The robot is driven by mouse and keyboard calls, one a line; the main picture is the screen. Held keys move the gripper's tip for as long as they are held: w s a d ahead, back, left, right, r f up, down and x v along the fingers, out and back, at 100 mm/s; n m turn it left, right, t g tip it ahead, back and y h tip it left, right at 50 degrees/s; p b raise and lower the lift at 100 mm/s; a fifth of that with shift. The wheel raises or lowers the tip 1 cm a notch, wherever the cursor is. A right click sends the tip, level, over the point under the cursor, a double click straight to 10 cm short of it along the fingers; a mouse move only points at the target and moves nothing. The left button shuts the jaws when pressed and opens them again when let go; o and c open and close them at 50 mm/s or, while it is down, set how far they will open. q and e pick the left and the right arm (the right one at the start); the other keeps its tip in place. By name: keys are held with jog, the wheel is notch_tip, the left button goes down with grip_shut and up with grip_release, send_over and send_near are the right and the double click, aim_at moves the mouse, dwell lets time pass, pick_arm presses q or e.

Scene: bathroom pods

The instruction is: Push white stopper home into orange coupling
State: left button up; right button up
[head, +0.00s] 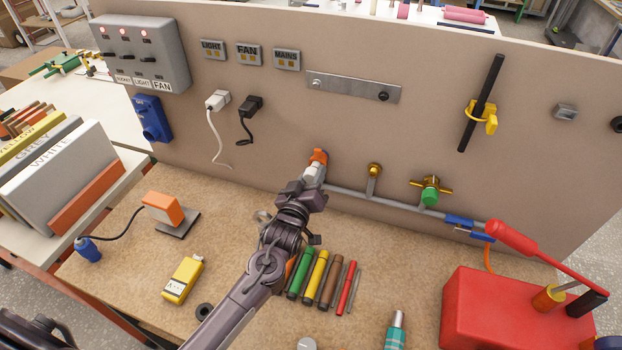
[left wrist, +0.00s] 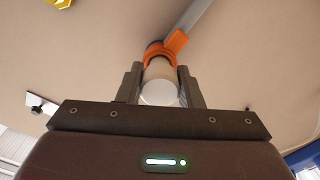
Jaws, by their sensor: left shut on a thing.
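The white stopper (head: 313,171) sits at the orange coupling (head: 319,157) on the left end of the grey pipe, low on the board. My left gripper (head: 312,184) is shut on the stopper. In the left wrist view the stopper (left wrist: 159,85) lies between the two fingers, its round white end facing the camera. The orange coupling (left wrist: 174,44) is right behind it and in line with it. How deep the stopper sits in the coupling cannot be told. My right gripper is not in view.
Several coloured sticks (head: 328,278) lie on the bench just right of my left arm. A yellow meter (head: 183,278) lies to its left.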

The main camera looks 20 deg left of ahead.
aim_at(310, 181)
pick_arm(q)
jog(key=shift+w, duration=0.45)
jog(key=o, duration=1)
jog(key=shift+o, duration=0.2)
jog(key=shift+s+f+b, duration=0.1)
jog(key=shift+s+b, duration=0.1)
jog(key=shift+b, duration=0.1)
jog(key=s+b, duration=0.2)
jog(key=s, duration=0.4)
jog(key=shift+s, duration=0.1)
jog(key=shift+s+a, duration=0.1)
jog(key=shift+s, duration=0.5)
